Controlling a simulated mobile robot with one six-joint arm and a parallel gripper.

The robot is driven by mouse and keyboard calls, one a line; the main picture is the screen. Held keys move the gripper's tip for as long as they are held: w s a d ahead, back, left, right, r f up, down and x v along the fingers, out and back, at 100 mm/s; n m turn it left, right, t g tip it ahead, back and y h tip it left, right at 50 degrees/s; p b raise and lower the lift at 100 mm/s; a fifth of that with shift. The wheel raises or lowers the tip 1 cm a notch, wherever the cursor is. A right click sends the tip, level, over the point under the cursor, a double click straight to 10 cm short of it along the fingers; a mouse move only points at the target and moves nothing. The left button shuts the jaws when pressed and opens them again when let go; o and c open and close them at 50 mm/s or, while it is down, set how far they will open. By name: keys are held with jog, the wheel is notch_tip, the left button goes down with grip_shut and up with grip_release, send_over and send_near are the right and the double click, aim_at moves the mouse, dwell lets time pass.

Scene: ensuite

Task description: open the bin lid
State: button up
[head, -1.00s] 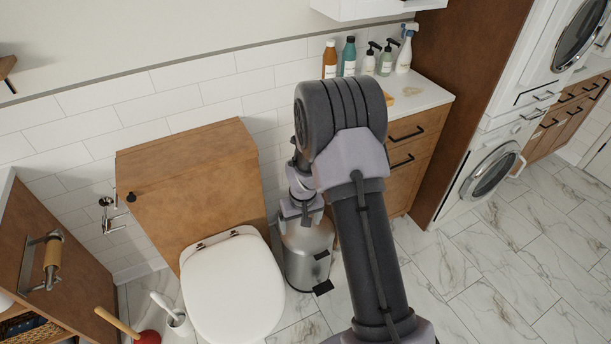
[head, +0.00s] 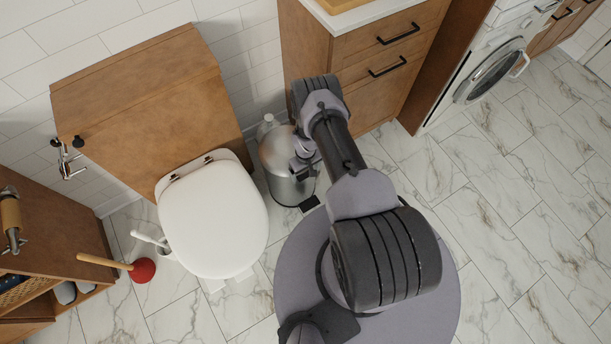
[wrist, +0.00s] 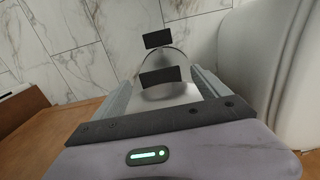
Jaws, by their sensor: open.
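The bin (head: 276,158) is a shiny metal cylinder standing on the floor between the toilet and the drawer cabinet. A black pedal (head: 309,204) sticks out at its foot. In the wrist view the pedal (wrist: 158,39) shows beyond the bin, and a black tab (wrist: 161,77) shows nearer, at the bin's upper edge. The lid looks shut. My gripper (head: 304,164) is at the bin's top front. In the wrist view my gripper (wrist: 163,80) is open, its two fingers apart on either side of the tab. Contact cannot be told.
The white toilet (head: 213,215) stands close left of the bin, and the wooden drawer cabinet (head: 365,65) close right. The marble floor (head: 520,210) at right is clear.

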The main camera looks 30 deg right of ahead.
jog(key=shift+f, duration=0.9)
grip_shut()
jog(key=shift+r, duration=0.15)
